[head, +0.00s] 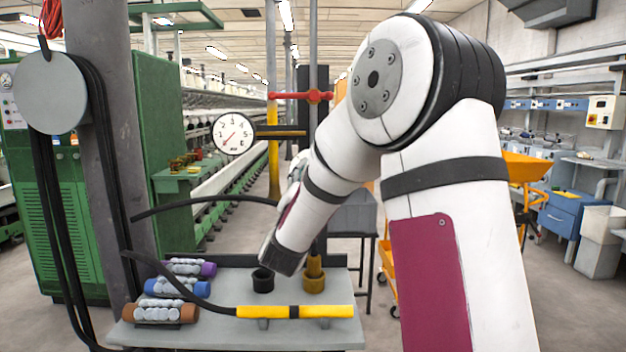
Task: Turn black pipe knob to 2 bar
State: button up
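A round white pressure gauge (233,133) faces me left of centre. Its red needle points to the lower left, at the low end of the scale. A dark horizontal pipe (284,133) joins the gauge to the upright pipes. A black round fitting (263,282) stands on the grey bench; I cannot tell whether it is the black pipe knob. A mustard-coloured fitting (314,281) stands to its right, with an upright pipe above it. My arm reaches down from the upper right, its wrist low and close above these fittings. My gripper's fingers are hidden, so any contact cannot be told.
A red valve handle (302,96) sits higher up. A grey column (105,150) with hanging black hoses stands left. Open floor lies beyond the bench.

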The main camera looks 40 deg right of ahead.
jog(key=v, duration=1.2)
jog(key=shift+w, duration=0.1)
jog(key=s+a+n+y+p, duration=0.3)
jog(key=a+n+y, duration=0.8)
jog(key=a+y, duration=0.3)
jog(key=s+f+n+g, duration=0.1)
jog(key=s+n+g, duration=0.1)
jog(key=s, duration=0.7)
jog(key=s+f+n+g+y+p, duration=0.1)
jog(key=s+g, duration=0.3)
jog(key=s, duration=0.5)
jog(key=s+a+f+n+g+y, duration=0.1)
jog(key=s+f+n+g, duration=0.1)
jog(key=s, duration=0.7)
jog(key=shift+s+n+g+p, duration=0.2)
jog(key=shift+n+g+p, duration=0.3)
jog(key=shift+g, duration=0.6)
jog(key=shift+a+f, duration=0.1)
jog(key=shift+f, duration=0.05)
